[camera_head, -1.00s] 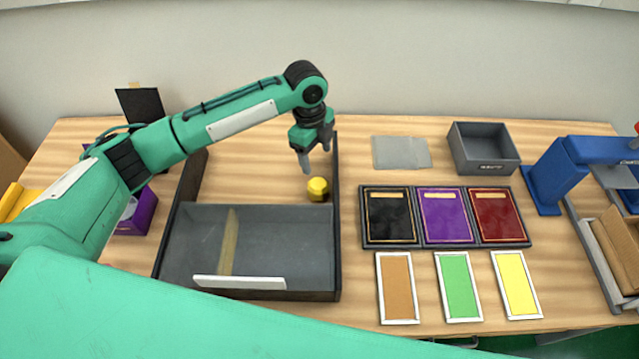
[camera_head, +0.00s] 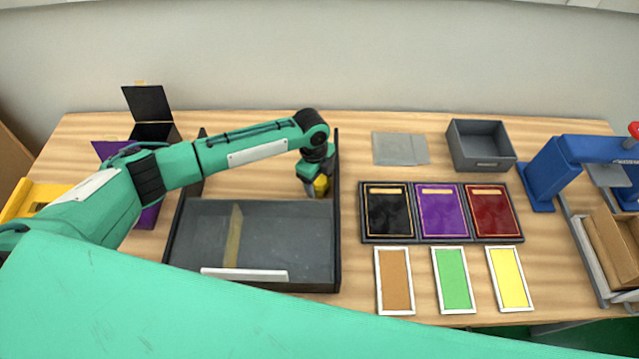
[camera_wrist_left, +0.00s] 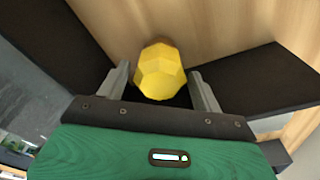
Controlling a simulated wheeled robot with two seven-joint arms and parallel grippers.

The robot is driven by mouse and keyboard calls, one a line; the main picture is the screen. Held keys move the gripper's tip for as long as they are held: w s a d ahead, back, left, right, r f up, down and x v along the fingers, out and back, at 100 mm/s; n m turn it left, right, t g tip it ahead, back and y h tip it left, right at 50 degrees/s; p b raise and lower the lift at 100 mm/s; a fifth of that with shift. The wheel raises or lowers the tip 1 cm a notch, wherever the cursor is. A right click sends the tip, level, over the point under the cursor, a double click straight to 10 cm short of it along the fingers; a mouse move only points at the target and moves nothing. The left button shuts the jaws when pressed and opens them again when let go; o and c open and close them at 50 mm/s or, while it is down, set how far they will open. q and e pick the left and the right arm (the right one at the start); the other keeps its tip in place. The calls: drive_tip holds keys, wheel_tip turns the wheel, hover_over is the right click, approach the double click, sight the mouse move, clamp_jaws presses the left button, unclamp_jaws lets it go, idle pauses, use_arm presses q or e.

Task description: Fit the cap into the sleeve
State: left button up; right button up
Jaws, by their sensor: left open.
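The yellow faceted cap (camera_head: 321,184) is near the far right inner corner of the dark wooden frame, partly hidden by my left gripper (camera_head: 317,188). In the left wrist view the cap (camera_wrist_left: 160,68) lies between the two open fingers (camera_wrist_left: 160,80), with a small gap showing beside it. My left gripper points down over it. A purple box (camera_head: 147,217) stands at the left, mostly behind my arm. I cannot tell which thing is the sleeve. My right gripper is not in view.
A grey tray (camera_head: 285,235) fills the frame's near part. Its dark right wall (camera_head: 337,170) runs close beside the gripper. Black, purple and red cards lie in a holder (camera_head: 364,238) to the right. A grey bin (camera_head: 483,152) and blue press (camera_head: 550,180) stand beyond.

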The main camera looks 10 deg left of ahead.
use_arm(q)
drive_tip(key=c, duration=0.9)
drive_tip(key=shift+r, duration=0.1)
